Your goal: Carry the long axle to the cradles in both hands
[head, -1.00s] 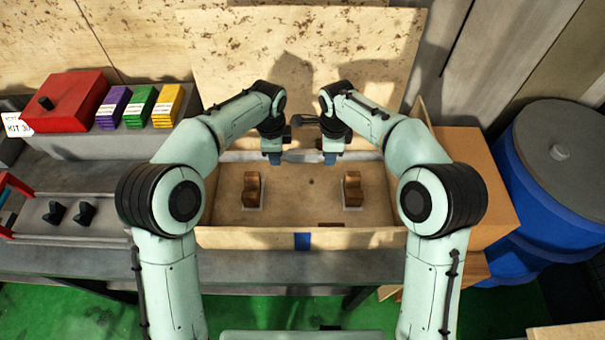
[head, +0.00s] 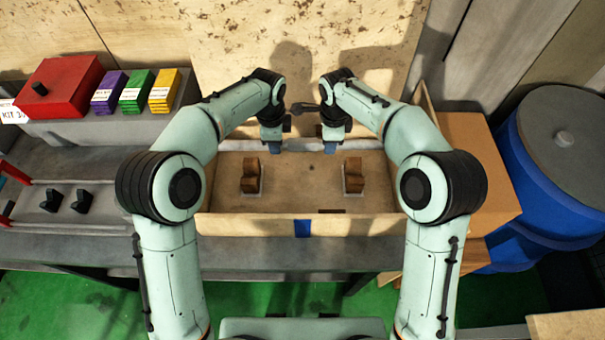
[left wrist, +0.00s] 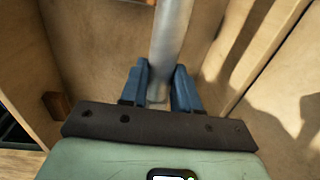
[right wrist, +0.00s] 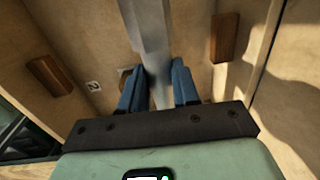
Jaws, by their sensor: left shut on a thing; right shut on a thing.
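The long axle is a grey metal bar, seen in the left wrist view (left wrist: 172,45) and in the right wrist view (right wrist: 147,35). My left gripper (head: 273,147) is shut on it; blue fingers (left wrist: 160,85) flank the bar. My right gripper (head: 330,147) is shut on it too, its fingers (right wrist: 159,88) on either side. The left cradle (head: 250,177) and right cradle (head: 353,176), brown notched blocks, stand in the wooden box, nearer to me than the grippers. Both look empty.
The wooden box (head: 260,226) has low walls around the cradles. A tall speckled board (head: 330,40) stands behind it. A cardboard box (head: 475,165) and blue barrel (head: 570,165) are at right. A red box (head: 60,88) and coloured stacks (head: 135,92) sit at left.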

